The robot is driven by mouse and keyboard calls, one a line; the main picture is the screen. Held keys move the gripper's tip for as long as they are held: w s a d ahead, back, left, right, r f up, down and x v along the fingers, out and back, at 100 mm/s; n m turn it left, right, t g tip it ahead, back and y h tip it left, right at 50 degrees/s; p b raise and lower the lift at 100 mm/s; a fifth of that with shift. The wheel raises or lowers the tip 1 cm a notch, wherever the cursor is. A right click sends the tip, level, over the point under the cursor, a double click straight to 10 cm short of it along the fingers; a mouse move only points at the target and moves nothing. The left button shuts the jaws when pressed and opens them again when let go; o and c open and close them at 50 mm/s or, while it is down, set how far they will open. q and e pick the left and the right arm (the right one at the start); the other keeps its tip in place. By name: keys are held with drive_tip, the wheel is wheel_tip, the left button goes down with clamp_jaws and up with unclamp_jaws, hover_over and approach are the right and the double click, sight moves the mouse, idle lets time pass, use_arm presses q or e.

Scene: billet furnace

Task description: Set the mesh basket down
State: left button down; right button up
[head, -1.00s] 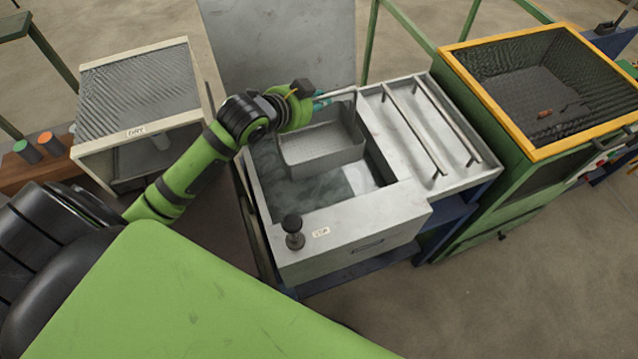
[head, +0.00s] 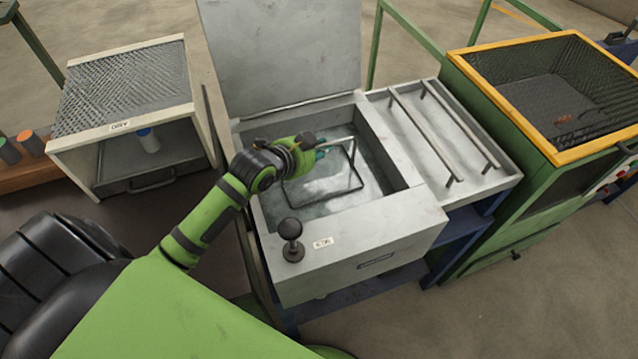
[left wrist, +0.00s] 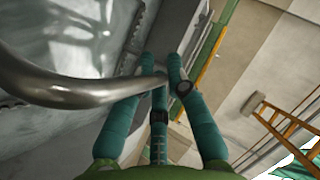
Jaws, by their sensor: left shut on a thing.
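The mesh basket (head: 325,197) is down inside the grey wash tank (head: 400,222), with its dark rim outline showing at about the liquid's surface. The rest of its body is under the liquid and hard to make out. My left gripper (head: 320,152) reaches over the tank from the left and is shut on the basket's handle. In the left wrist view the teal fingers (left wrist: 163,82) close around the curved grey metal handle bar (left wrist: 60,92). Whether the basket touches the tank floor cannot be told. My right gripper is not in view.
The tank's raised lid (head: 283,50) stands behind it. A drain tray with two rails (head: 440,130) adjoins the tank on the right. A yellow-rimmed green bin (head: 550,158) is farther right. A white rack marked DRY (head: 70,150) stands left. A black knob (head: 291,232) rises from the tank's front.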

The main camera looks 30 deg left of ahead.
use_arm(q)
drive_tip(key=shift+f, duration=3.45)
drive_tip(key=shift+f, duration=0.1)
drive_tip(key=c, duration=1.2)
unclamp_jaws()
drive_tip(key=shift+c, duration=0.2)
drive_tip(key=shift+s, duration=0.1)
drive_tip(key=v, duration=1.2)
